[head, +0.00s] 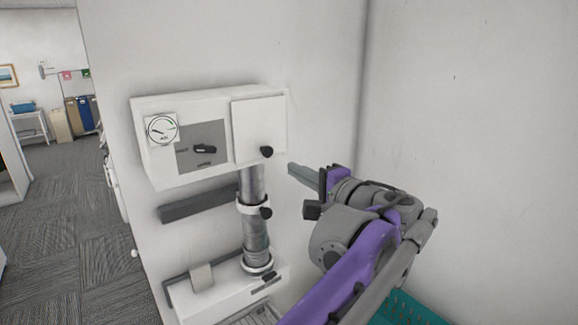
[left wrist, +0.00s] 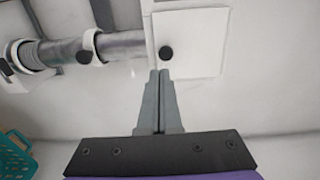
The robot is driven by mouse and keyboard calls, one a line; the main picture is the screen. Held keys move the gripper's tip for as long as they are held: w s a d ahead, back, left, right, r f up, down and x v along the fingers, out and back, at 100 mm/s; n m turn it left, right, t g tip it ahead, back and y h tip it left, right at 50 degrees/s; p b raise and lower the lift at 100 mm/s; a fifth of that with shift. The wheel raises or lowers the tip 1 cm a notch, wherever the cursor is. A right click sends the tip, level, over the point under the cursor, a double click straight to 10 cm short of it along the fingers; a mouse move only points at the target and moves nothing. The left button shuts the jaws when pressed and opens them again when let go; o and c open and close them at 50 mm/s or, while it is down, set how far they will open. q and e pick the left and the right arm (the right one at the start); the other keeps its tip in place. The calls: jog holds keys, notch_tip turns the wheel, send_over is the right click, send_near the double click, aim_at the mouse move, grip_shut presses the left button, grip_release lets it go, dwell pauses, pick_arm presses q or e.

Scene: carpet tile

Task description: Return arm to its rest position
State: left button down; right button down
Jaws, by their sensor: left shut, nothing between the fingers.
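My left arm (head: 365,250), purple and grey, reaches up in the head view in front of the wall corner. Its gripper (head: 292,168) points left toward the white wall box, just right of the box's door panel (head: 259,128). In the left wrist view the two grey fingers (left wrist: 159,78) lie together, shut and empty. Their tips appear just below the black knob (left wrist: 166,53) of the door panel; I cannot tell whether they touch the panel. The door panel looks closed in the head view. My right gripper is not in view.
The white wall box (head: 158,171) carries a round gauge (head: 161,129) and a black switch (head: 204,149). A silver pipe (head: 254,222) runs down from it to a lower white unit (head: 213,300). A teal crate (head: 408,309) stands at the lower right. Open carpet (head: 60,220) lies at left.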

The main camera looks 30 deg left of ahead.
pick_arm(q)
jog(key=v, duration=0.6)
jog(key=s+a+f+g+h, duration=0.15)
jog(key=s+f+h, duration=0.3)
jog(key=f, duration=0.85)
jog(key=s+a+f+g+h, duration=0.15)
jog(key=s+f+h, duration=0.35)
jog(key=f, duration=0.8)
jog(key=s+d+f+n+h, duration=0.2)
jog(key=s+f, duration=0.3)
jog(key=f, duration=0.3)
jog(key=s+d+f+n+t+h, duration=0.1)
jog(key=s+d+f+h, duration=0.3)
jog(key=f, duration=0.5)
jog(key=shift+s+d+n+t+h, duration=0.35)
jog(key=shift+s+d+n, duration=0.2)
jog(key=shift+d+n, duration=0.25)
jog(key=shift+a, duration=0.1)
